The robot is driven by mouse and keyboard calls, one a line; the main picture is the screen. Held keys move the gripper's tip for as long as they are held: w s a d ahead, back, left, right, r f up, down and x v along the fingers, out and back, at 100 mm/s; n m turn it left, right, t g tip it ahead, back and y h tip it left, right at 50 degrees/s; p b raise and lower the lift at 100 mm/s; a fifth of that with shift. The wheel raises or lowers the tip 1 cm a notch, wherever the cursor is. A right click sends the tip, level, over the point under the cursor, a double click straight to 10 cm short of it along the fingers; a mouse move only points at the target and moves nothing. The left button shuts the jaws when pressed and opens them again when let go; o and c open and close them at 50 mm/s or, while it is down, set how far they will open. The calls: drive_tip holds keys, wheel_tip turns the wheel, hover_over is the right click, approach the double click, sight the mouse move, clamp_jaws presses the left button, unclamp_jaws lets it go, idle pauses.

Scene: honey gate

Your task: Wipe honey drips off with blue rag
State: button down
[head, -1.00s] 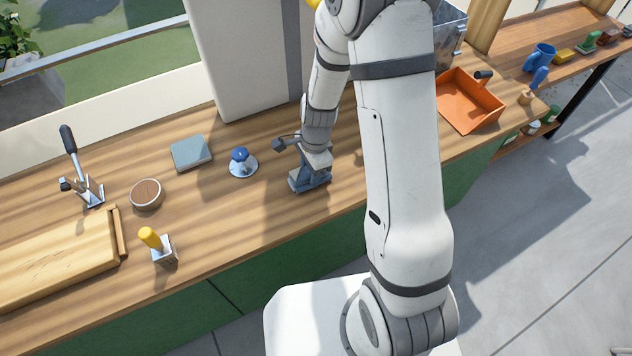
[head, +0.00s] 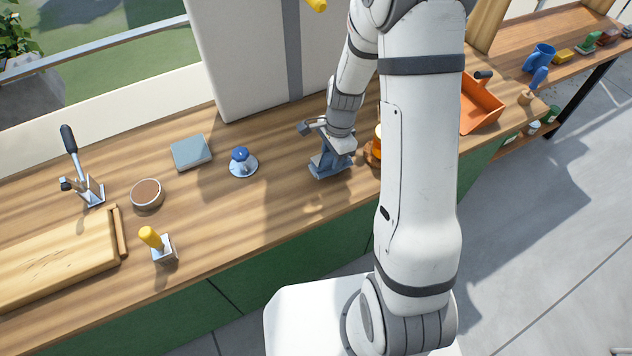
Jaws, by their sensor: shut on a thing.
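My gripper (head: 331,164) points down at the wooden counter, left of the upright arm link. It is shut on a blue thing, which I take to be the blue rag (head: 322,170); its outline is hard to tell from the jaws. The rag is low, at or just above the counter top. An amber jar (head: 376,146) stands just right of the gripper, partly hidden by my arm. Honey drips cannot be made out in this view.
On the wooden counter (head: 255,210) are a grey-blue square (head: 190,152), a blue-knobbed round piece (head: 242,163), a brown bowl (head: 147,194), a yellow-handled tool (head: 156,243) and a lever clamp (head: 82,170). An orange tray (head: 482,105) lies right. A white box stands behind.

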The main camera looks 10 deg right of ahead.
idle(0.5)
wheel_tip(320, 180, up, 5)
drive_tip(key=p, duration=0.4)
drive_tip(key=shift+f, duration=0.1)
